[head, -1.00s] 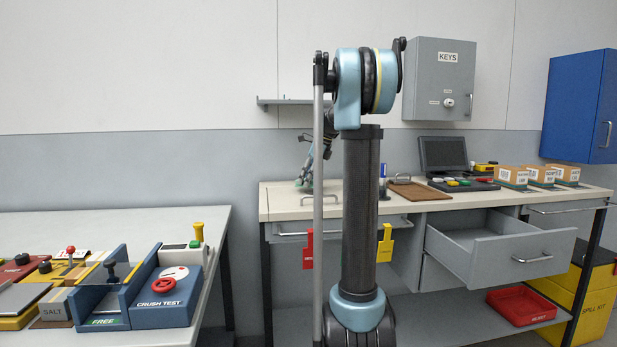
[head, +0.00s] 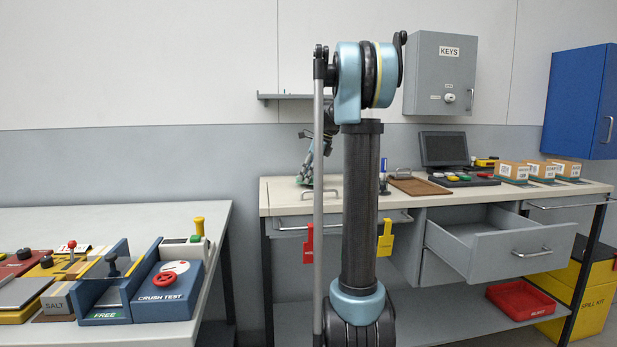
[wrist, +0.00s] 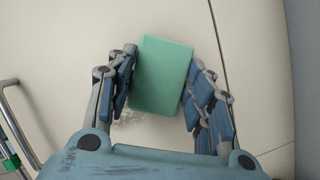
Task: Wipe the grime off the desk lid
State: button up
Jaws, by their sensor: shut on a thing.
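My gripper (wrist: 159,85) is shut on a green sponge (wrist: 161,74), a plain rectangular block held between its blue-padded fingers. In the wrist view it is over the cream desk lid (wrist: 80,60). I cannot tell for sure whether the sponge touches the lid. A faint grey patch of grime (wrist: 128,116) shows beside the sponge's near left edge; any grime under the sponge is hidden. In the head view my gripper (head: 305,178) is low over the left end of the desk, partly behind my arm. A metal handle (wrist: 14,105) shows at the left.
An open drawer (head: 500,245) juts out from the desk's right half. A brown clipboard-like board (head: 418,186), a monitor (head: 443,149) and several cartons (head: 513,170) stand on the desk to the right. A wall shelf (head: 292,96) hangs above. The left table (head: 110,220) holds several devices.

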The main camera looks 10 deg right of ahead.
jog(key=shift+f, duration=0.7)
jog(key=shift+s, duration=0.15)
jog(key=shift+s+r, duration=0.1)
jog(key=shift+s, duration=5.3)
jog(key=shift+w, duration=0.15)
